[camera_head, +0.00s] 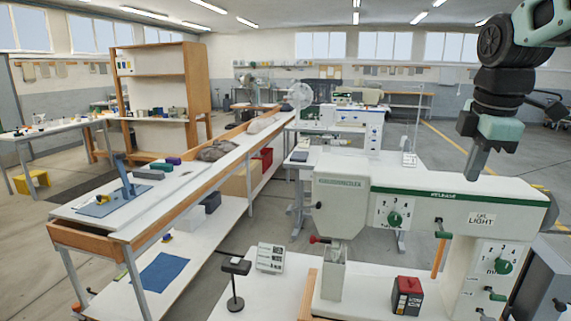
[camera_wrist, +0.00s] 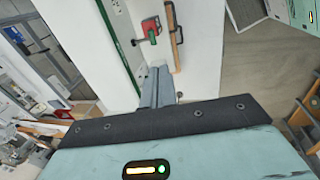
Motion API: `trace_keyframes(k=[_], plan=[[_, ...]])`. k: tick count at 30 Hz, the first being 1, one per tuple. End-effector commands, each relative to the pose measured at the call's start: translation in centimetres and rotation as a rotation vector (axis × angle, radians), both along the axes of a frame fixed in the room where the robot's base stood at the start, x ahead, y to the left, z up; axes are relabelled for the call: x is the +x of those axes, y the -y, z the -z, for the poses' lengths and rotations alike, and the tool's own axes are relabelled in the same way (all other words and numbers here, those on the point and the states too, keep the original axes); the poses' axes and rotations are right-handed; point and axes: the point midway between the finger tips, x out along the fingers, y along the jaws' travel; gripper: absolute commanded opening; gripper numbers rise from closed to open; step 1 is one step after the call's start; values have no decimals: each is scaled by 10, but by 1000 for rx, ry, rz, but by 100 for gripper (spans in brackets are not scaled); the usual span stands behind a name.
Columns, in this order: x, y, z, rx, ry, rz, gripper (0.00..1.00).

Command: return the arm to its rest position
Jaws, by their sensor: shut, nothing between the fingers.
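My gripper (camera_head: 474,166) hangs from my arm at the upper right in the head view, fingers pointing down. It is above the back edge of the white press arm with the green stripe (camera_head: 437,195). In the wrist view my gripper's grey fingers (camera_wrist: 157,84) are together, with nothing between them. A white machine surface with a green strip (camera_wrist: 118,47) lies beyond the fingers. I cannot tell from the frames whether the fingers touch anything.
A white press body (camera_head: 345,212) with dials fills the lower right. A red-and-black box (camera_head: 407,296) stands below it. A long workbench (camera_head: 160,200) runs along the left. Open floor (camera_head: 440,155) lies behind the press.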

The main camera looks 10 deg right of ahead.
Motion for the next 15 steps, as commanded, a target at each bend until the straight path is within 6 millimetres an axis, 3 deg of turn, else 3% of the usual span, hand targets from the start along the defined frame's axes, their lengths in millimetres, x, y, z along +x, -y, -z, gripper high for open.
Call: trace_keyframes(k=[4, 8, 12, 15], plan=[[2, -37, 24, 34, -8, 16, 0], [-6, -108, 67, 95, -30, 70, 0], [-42, -189, 120, 154, -75, 161, 0], [-80, -235, 156, 178, -113, 237, 0]])
